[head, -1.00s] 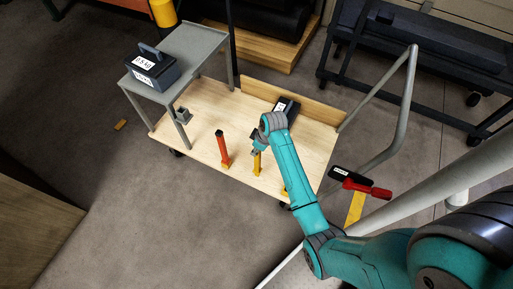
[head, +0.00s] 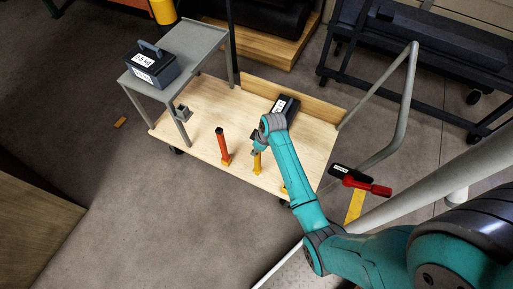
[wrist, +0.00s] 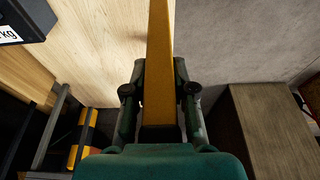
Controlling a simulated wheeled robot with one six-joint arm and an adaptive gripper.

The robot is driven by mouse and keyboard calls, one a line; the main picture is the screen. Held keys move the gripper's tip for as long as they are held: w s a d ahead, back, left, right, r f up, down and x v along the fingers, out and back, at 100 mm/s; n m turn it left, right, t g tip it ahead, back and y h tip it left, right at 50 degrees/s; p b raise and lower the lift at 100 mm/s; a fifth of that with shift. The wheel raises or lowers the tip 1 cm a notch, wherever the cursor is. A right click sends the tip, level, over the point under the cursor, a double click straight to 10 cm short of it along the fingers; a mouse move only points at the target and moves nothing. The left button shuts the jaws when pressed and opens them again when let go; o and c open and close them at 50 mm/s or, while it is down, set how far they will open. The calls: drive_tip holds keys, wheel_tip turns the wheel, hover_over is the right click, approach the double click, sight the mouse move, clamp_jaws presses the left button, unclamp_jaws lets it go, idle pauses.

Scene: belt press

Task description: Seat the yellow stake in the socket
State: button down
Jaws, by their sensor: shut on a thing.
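My gripper (head: 257,143) is shut on the yellow stake (head: 257,164), over the front part of the wooden cart deck (head: 205,105). In the wrist view the stake (wrist: 160,62) runs between the two fingers. The stake looks about upright in the head view; I cannot tell whether its lower end touches the deck or sits in a socket. A red-orange stake (head: 222,145) with a dark top stands to the left, its foot in a yellow base. A small grey square holder (head: 184,113) is farther left by the shelf leg. A small yellow piece (head: 285,189) shows beside my arm at the deck's front edge.
A grey shelf (head: 200,47) carries a dark handled weight (head: 151,68) at the deck's left end. Another dark labelled weight (head: 286,107) lies behind my gripper. A grey tube handle (head: 408,100) rises at the right. Deck between the red-orange stake and back board is clear.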

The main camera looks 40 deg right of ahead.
drive_tip(key=shift+f, duration=1.75)
drive_tip(key=c, duration=0.9)
unclamp_jaws()
drive_tip(key=shift+o, duration=0.2)
drive_tip(key=v, duration=1.2)
